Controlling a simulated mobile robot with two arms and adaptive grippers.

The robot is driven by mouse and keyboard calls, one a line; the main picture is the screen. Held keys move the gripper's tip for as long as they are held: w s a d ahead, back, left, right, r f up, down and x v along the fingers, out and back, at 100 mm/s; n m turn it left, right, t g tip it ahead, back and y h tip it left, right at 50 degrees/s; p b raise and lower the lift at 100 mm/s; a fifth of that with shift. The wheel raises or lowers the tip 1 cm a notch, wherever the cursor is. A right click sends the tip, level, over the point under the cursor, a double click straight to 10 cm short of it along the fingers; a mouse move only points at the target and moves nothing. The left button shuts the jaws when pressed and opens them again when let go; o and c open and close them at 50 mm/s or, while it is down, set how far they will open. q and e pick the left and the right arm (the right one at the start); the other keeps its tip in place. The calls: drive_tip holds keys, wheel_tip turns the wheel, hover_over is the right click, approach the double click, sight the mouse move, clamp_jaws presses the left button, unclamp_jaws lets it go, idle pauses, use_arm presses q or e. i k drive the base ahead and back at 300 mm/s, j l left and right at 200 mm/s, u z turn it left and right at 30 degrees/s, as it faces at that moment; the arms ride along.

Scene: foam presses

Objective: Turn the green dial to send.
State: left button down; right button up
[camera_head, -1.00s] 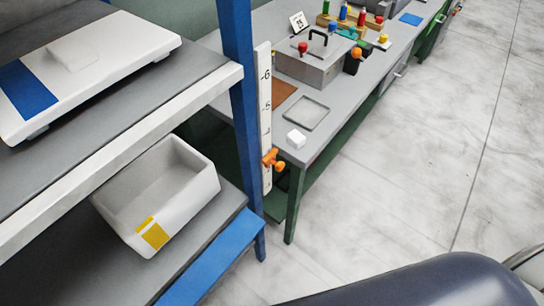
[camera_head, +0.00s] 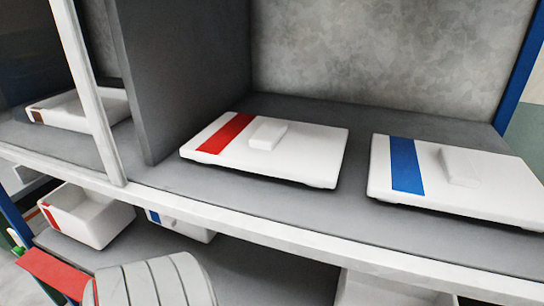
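No green dial can be made out in the head view. A very small green spot (camera_head: 17,251) shows at the far left edge, too small to tell what it is. Neither of my grippers is in view. A grey ribbed rounded shape at the bottom left may be part of my own arm; no fingers show on it.
A grey shelf (camera_head: 260,212) fills the view. On it lie a white lid with a red stripe (camera_head: 320,150) and one with a blue stripe (camera_head: 500,195). A white bin (camera_head: 85,220) stands on the lower level, left. A grey divider (camera_head: 185,70) stands between bays.

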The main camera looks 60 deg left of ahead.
sight(19, 253)
drive_tip(key=u, duration=3.65)
drive_tip(key=i+j, duration=0.3)
